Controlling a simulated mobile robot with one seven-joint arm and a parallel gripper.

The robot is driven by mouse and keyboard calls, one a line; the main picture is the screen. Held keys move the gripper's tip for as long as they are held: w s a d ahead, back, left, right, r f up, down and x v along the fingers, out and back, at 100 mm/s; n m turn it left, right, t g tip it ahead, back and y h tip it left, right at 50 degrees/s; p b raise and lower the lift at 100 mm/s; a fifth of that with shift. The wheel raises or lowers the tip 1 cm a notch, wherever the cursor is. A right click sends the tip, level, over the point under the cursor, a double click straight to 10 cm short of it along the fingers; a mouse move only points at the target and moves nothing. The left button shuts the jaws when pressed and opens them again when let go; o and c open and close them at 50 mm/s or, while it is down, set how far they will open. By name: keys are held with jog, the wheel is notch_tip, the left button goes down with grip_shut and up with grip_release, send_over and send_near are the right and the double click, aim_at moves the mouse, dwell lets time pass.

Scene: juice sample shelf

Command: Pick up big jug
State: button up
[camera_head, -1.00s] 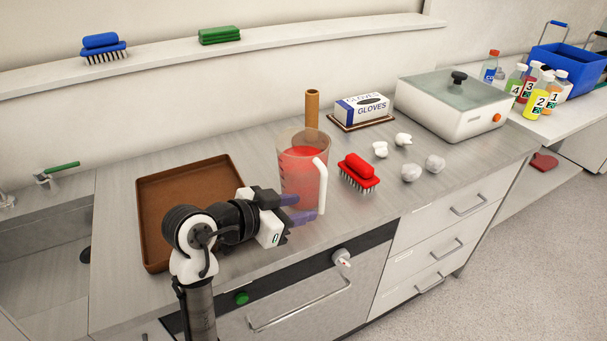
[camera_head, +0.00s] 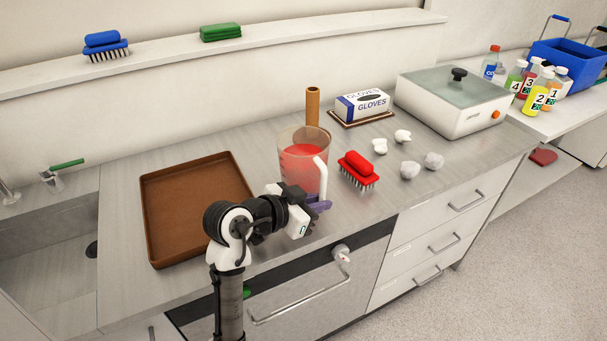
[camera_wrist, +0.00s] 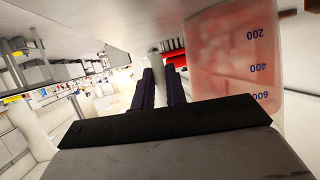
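The big jug (camera_head: 301,165) is a clear measuring jug with red contents and a white handle (camera_head: 321,178). It stands upright on the counter. In the wrist view its wall (camera_wrist: 235,60) with printed volume marks is close on the right. My gripper (camera_head: 319,204) is low at the jug's front right, at the handle. In the wrist view the two dark purple fingers (camera_wrist: 161,88) lie on either side of the white handle, with little or no gap, and look shut on it. My gripper hides part of the jug's lower front.
A brown tray (camera_head: 157,235) lies left of the jug. A red brush (camera_head: 357,170) is close on its right, and a brown cylinder (camera_head: 312,107) stands behind it. Crumpled white pieces, a glove box (camera_head: 362,105) and a lidded white appliance (camera_head: 455,115) are farther right.

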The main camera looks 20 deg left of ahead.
aim_at(322, 168)
grip_shut()
jog(key=shift+r, duration=0.15)
notch_tip(322, 168, up, 9)
jog(key=shift+f+b, duration=0.1)
jog(key=shift+b, duration=0.35)
jog(key=shift+r+p, duration=0.35)
jog(key=shift+r, duration=0.8)
jog(key=s+d+b, duration=0.2)
jog(key=s+b, duration=0.2)
jog(key=s, duration=0.3)
jog(key=s+d+b, duration=0.3)
jog(key=s, duration=0.4)
notch_tip(322, 168, up, 5)
jog(key=p, duration=0.4)
